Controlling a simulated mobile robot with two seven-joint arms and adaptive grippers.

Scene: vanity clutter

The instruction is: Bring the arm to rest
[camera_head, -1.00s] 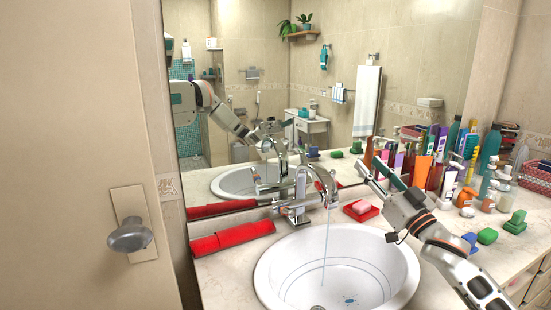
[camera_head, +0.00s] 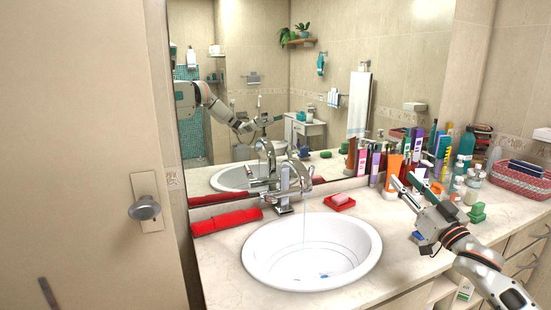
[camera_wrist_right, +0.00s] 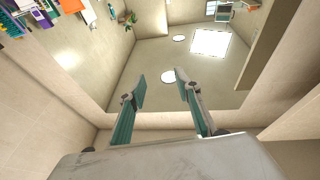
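My right gripper (camera_head: 404,190) is raised over the counter, right of the white sink (camera_head: 258,272). In the right wrist view, the right gripper (camera_wrist_right: 161,82) has its two fingers well apart with nothing between them. The chrome faucet (camera_head: 287,180) stands behind the sink, clear of the gripper. A thin bluish line of water falls from its spout into the basin. A slim dark grey piece (camera_head: 47,292) at the lower left looks like a fingertip of my left gripper; the rest of it is out of view.
A red soap dish (camera_head: 340,206) with pink soap and a rolled red towel (camera_head: 226,222) lie by the sink. Several bottles and tubes (camera_head: 392,170) crowd the counter's back right. A door (camera_head: 90,120) fills the left.

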